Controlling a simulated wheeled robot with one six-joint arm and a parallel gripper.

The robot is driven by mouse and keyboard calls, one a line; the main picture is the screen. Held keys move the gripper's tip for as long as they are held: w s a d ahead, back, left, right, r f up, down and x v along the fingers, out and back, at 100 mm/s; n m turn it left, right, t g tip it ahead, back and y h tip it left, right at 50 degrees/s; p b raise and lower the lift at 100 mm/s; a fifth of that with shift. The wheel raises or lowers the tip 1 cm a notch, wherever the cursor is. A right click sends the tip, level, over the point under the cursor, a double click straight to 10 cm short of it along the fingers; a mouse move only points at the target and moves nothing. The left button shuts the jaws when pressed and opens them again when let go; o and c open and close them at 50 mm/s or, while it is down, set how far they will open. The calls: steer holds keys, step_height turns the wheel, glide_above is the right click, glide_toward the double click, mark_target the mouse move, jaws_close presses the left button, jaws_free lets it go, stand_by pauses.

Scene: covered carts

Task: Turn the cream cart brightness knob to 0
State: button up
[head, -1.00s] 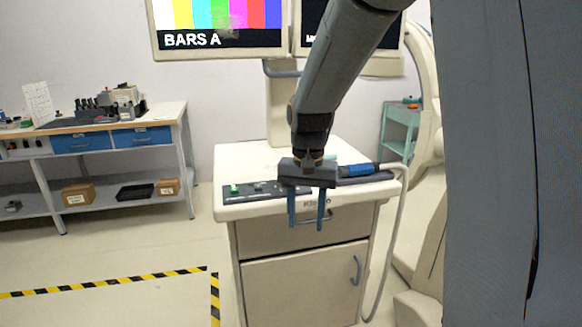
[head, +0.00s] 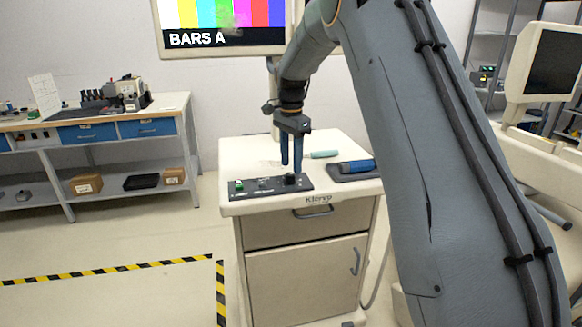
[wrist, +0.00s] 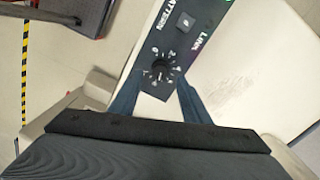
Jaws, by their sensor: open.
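The cream cart (head: 308,262) stands in the middle of the head view, with a dark control panel (head: 262,190) along the front left of its top. The panel carries a green button (head: 239,185) at its left end and a black round knob (head: 290,180) at its right end. The knob (wrist: 160,72) has white figures around it in the wrist view; its exact setting is too small to read. My gripper (head: 292,174) is open and points down at the knob. In the wrist view its blue fingers (wrist: 158,97) lie to either side just short of the knob; contact cannot be told.
A blue-handled probe (head: 358,166) lies in a dark tray at the right of the cart top, near a pale green tube (head: 324,154). A screen (head: 222,28) with colour bars reads "BARS A". A workbench (head: 160,128) stands at the left.

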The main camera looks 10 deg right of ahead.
mark_target(291, 174)
steer(key=shift+f+p, duration=0.35)
steer(key=shift+f, duration=1.2)
steer(key=shift+c, duration=0.3)
steer(key=c, duration=1)
steer(key=shift+n, duration=0.3)
